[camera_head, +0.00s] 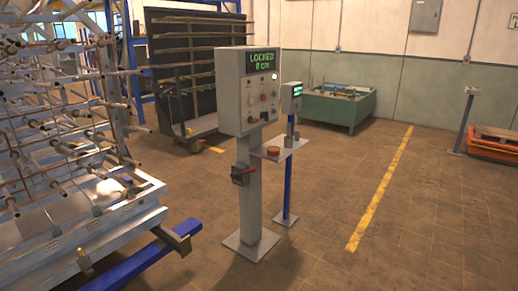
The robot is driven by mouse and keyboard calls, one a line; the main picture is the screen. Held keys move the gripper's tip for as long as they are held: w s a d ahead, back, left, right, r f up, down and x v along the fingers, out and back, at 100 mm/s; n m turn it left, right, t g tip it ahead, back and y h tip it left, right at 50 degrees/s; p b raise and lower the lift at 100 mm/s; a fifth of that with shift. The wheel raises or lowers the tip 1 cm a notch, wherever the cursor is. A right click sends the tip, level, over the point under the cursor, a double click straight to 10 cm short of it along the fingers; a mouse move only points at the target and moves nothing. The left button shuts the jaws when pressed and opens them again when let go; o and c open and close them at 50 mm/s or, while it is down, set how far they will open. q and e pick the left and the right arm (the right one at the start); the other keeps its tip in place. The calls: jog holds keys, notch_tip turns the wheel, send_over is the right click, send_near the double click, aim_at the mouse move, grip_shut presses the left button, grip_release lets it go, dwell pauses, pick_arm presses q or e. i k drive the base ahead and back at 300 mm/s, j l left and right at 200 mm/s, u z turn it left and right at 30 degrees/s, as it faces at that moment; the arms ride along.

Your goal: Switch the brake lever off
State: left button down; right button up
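A grey control box (248,92) stands on a post in the middle of the view. Its display (262,62) reads "LOCKED" and "0 cm" in green. Below the box, a dark switch housing (240,176) is fixed to the post. Neither of my grippers shows in this view, and nothing touches the handle.
A rack of metal tubes (60,150) on a pale base fills the left, with a blue beam (140,265) jutting towards the post. A small shelf (280,147) on a blue post stands just behind. Floor (330,235) to the right is clear.

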aim_at(235, 175)
jog(key=i, duration=2.45)
jog(key=i+z, duration=0.1)
jog(key=z, duration=0.45)
